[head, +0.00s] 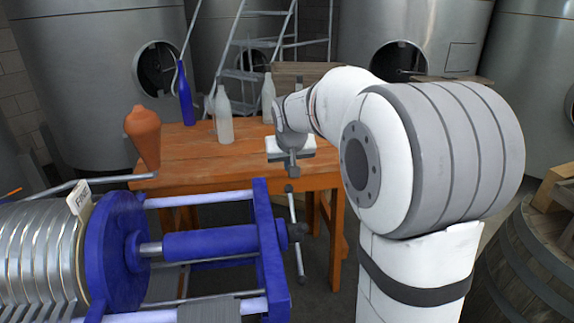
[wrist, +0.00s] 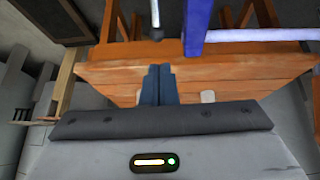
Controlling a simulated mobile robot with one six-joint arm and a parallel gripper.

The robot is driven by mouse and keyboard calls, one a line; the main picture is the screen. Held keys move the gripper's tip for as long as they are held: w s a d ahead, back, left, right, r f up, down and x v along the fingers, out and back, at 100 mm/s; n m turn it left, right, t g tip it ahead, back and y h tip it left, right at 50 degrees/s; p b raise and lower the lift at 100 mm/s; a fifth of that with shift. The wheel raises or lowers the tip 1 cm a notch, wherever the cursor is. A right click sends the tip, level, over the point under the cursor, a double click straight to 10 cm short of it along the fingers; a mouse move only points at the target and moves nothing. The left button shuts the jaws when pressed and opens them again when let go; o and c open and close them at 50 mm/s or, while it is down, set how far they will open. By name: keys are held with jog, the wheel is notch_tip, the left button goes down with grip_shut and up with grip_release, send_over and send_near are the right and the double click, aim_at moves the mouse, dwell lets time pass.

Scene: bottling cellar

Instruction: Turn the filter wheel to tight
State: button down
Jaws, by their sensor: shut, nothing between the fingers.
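The filter press lies at lower left in the head view, with metal plates (head: 40,255), a blue pressure plate (head: 112,255) and a blue end frame (head: 268,250). Its wheel shows as a thin grey bar (head: 299,258) through a dark hub on the frame's right side, standing nearly upright with a slight tilt. My gripper (head: 291,170) is shut and empty, just above the bar's upper end. In the wrist view the closed fingers (wrist: 158,80) point toward the bar (wrist: 155,18) and the blue frame (wrist: 196,25), apart from both. A label reading "FI…" is partly cut off.
A wooden table (head: 190,155) stands behind the press, with a blue bottle (head: 186,95), pale bottles (head: 223,118) and an orange-brown vessel (head: 143,135). Steel tanks and a ladder are behind. A barrel (head: 535,260) stands at right.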

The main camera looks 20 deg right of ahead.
aim_at(289, 186)
jog(key=p+x, duration=0.2)
jog(key=x, duration=1.1)
jog(key=shift+d, duration=0.15)
jog(key=shift+w+d, duration=0.1)
